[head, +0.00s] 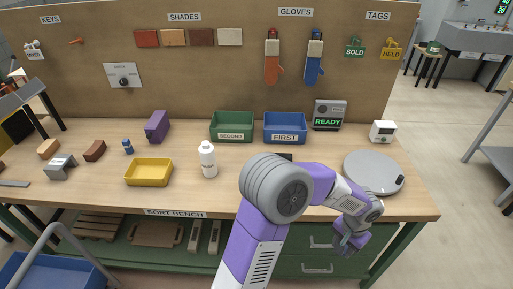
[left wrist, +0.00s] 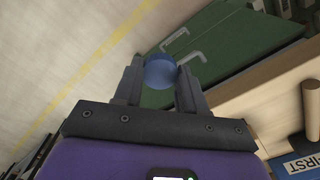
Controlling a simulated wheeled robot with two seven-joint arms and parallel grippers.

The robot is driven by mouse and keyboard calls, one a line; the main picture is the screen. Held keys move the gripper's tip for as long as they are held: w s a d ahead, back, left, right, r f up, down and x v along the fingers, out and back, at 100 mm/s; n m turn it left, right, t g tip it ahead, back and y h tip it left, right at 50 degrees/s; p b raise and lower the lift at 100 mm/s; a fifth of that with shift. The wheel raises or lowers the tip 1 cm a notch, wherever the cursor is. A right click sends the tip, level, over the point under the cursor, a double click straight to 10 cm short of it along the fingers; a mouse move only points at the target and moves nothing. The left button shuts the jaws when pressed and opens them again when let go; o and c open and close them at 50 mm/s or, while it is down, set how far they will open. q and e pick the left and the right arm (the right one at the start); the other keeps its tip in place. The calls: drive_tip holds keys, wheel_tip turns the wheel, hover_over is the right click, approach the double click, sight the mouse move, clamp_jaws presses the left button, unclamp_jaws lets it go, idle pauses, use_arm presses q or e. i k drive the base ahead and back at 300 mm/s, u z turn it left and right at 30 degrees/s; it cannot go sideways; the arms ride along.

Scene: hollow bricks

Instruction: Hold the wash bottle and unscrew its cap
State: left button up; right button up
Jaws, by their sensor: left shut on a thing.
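A white bottle (head: 208,162) stands upright on the bench left of centre in the head view, with a narrower white top. No gripper touches it. My left gripper (head: 346,241) hangs low at the right, in front of the bench's green drawers. In the left wrist view its fingers (left wrist: 159,84) are shut on a small blue round thing (left wrist: 160,70). It looks like a cap, but I cannot tell for certain. My right gripper is not in view.
A yellow tray (head: 149,172), a green bin (head: 231,138) and a blue bin (head: 285,140) stand near the bottle. A small blue item (head: 127,146) is farther left. A round grey disc (head: 373,172) lies at the right. My arm crosses the bench front.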

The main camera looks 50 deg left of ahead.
sight(206, 150)
drive_tip(key=z, duration=0.75)
drive_tip(key=k, duration=1.7)
drive_tip(key=u, duration=1.85)
drive_tip(key=i, duration=0.55)
